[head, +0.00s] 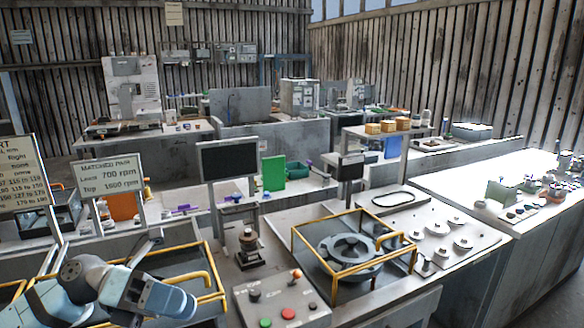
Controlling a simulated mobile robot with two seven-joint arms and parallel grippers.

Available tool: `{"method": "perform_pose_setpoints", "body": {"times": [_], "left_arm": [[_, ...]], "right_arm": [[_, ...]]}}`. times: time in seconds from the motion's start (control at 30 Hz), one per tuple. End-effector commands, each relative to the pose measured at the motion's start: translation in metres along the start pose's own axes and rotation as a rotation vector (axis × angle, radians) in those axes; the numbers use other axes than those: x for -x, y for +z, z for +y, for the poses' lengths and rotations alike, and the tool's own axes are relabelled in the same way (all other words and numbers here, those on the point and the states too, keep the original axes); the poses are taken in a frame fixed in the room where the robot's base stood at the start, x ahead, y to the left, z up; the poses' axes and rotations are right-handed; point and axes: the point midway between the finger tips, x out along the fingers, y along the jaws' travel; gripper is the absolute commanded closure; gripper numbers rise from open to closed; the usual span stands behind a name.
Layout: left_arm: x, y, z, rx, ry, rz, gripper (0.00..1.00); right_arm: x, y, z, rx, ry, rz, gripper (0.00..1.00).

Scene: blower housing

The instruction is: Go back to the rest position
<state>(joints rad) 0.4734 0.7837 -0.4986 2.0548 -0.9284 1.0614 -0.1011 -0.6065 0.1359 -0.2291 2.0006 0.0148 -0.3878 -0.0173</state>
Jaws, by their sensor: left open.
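My left arm comes in at the lower left, with pale blue links and dark joints. My left gripper (149,246) is at its end, small and grey against the yellow-railed station. It is open, and I see nothing between its fingers. My own arm links partly hide its base. It is apart from the blower housing (348,252), a grey round part that sits inside a yellow guard frame (338,272) right of centre. My right gripper is not in view.
A control box (281,303) with coloured buttons stands at the front centre. A dark fixture (249,248) stands behind it, below a dark monitor (229,160). A sign (112,175) stands behind my left arm. A white bench (480,190) with small parts fills the right.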

Motion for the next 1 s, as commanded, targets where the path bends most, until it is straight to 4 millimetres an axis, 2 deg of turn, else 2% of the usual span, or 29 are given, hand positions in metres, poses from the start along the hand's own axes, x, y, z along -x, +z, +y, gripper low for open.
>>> {"method": "perform_pose_setpoints", "body": {"times": [0.03,0.17,0.27,0.37,0.47,0.57,0.6,0.7,0.83,0.9,1.0], "left_arm": [[-0.01,0.001,0.001,0.095,-0.087,-0.109,0.6],[-0.019,0.005,0.018,0.359,-0.265,-0.418,0.6],[-0.016,-0.001,0.043,0.591,-0.367,-0.66,0.6],[-0.008,-0.021,0.077,0.848,-0.438,-0.903,0.6],[-0.001,-0.059,0.116,1.124,-0.476,-1.14,0.6],[0.001,-0.115,0.153,1.415,-0.484,-1.368,0.6],[0.0,-0.142,0.165,1.533,-0.478,-1.453,0.6],[-0.006,-0.207,0.186,1.788,-0.451,-1.625,0.6],[-0.017,-0.27,0.195,2.019,-0.409,-1.763,0.6],[-0.021,-0.291,0.196,2.095,-0.392,-1.804,0.6],[-0.025,-0.307,0.197,2.151,-0.378,-1.834,0.6]], "right_arm": [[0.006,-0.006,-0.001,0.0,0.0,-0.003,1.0],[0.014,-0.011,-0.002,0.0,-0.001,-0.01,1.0],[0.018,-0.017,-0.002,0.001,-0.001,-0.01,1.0],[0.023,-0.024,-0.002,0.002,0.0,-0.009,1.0],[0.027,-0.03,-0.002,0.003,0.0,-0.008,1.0],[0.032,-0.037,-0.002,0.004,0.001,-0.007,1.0],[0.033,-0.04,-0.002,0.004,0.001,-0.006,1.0],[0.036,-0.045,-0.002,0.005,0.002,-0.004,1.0],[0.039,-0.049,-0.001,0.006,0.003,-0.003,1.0],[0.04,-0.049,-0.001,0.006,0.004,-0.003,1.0],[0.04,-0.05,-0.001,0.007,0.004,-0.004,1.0]]}}
